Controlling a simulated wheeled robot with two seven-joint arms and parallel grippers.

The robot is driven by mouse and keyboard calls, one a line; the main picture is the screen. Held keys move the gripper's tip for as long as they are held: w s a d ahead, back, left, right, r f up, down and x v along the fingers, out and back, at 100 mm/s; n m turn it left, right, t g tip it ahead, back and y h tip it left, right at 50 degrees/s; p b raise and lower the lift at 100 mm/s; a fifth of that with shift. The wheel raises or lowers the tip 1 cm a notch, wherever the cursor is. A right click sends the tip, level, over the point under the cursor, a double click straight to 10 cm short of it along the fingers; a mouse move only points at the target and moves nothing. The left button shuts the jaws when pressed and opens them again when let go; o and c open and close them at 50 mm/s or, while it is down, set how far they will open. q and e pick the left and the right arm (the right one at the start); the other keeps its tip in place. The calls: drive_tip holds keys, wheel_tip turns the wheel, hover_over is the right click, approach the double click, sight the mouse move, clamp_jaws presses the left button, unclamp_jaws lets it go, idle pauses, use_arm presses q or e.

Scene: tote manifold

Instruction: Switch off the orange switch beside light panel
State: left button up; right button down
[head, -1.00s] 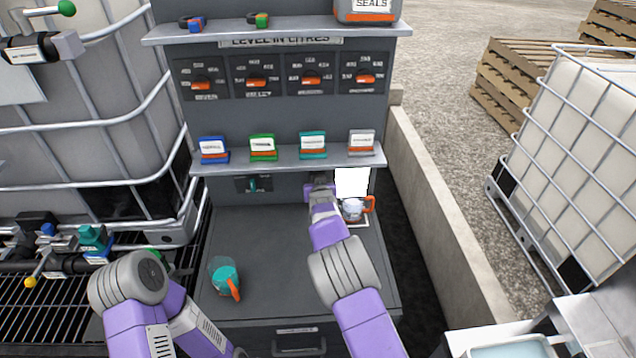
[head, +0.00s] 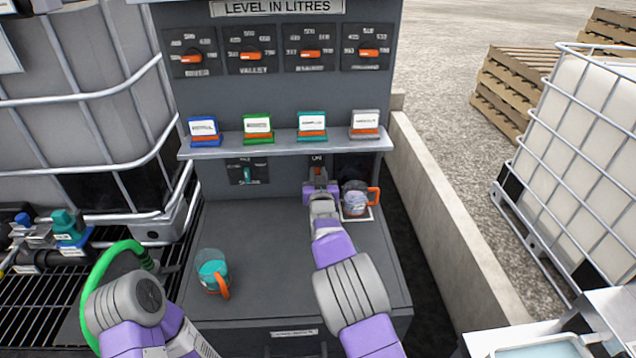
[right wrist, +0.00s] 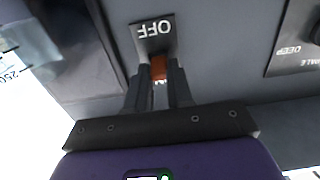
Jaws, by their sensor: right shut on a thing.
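The light panel (head: 352,166) at the back right of the cabinet, behind a jug, is dark. Just left of it, under the shelf, my right gripper (head: 320,192) reaches the cabinet's back wall. The right wrist view shows its fingers closed around the small orange switch (right wrist: 158,68). An OFF label (right wrist: 153,29) shows upside down beyond the switch there. The gripper hides most of the switch in the head view.
A jug with an orange handle (head: 356,198) stands on a white-edged pad right of my right gripper. Another jug (head: 213,268) with teal liquid stands at the counter's left. A teal switch (head: 247,175) is on the wall at left. The middle of the counter is clear.

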idle(0.3)
drive_tip(key=c, duration=1)
unclamp_jaws()
drive_tip(key=shift+s, duration=0.15)
drive_tip(key=s, duration=0.7)
drive_tip(key=shift+s+p, duration=0.15)
drive_tip(key=shift+p, duration=0.3)
drive_tip(key=shift+r, duration=0.1)
